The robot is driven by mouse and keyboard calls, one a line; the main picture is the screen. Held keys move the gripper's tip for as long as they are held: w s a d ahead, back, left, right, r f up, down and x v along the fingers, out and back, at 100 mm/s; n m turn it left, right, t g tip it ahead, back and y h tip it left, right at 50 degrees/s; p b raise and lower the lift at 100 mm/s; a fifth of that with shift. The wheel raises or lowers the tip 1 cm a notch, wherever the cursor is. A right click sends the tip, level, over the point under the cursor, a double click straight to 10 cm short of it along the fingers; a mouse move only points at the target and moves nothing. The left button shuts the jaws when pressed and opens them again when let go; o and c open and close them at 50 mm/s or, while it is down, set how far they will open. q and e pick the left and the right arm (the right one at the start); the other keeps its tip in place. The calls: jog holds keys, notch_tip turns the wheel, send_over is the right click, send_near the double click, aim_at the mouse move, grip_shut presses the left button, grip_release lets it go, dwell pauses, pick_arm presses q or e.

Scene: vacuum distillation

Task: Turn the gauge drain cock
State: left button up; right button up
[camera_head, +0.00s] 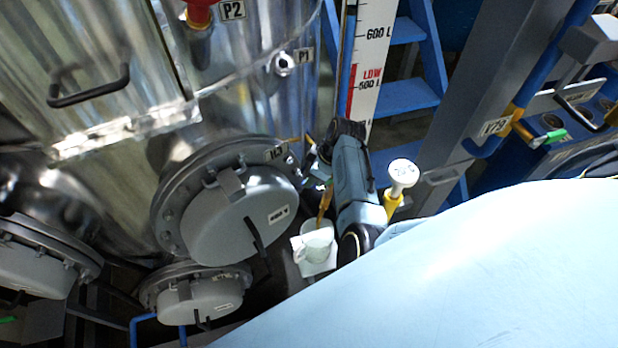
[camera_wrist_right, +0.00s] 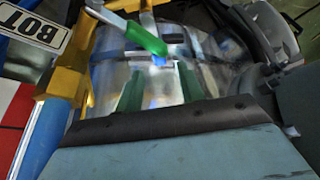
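The gauge drain cock shows in the right wrist view as a lever with a bright green handle (camera_wrist_right: 145,38) on a silver shank, beside a yellow fitting (camera_wrist_right: 68,84) and a blue tube. My right gripper (camera_wrist_right: 160,88) points toward it with two dark green fingers spread apart. The handle's end lies just beyond the fingertips, near the middle of the gap; contact cannot be told. In the head view my right gripper (camera_head: 323,152) is at the foot of the level gauge (camera_head: 368,55), and my wrist hides most of the cock. My left gripper is not in view.
A steel vessel with round grey hatches (camera_head: 240,215) stands close on the left. A pale cup (camera_head: 315,240) on a white stand sits below an orange tube. Blue steps (camera_head: 405,95) stand behind.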

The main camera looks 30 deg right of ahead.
aim_at(315, 186)
jog(key=shift+x, duration=1.6)
jog(key=shift+c, duration=0.2)
grip_shut()
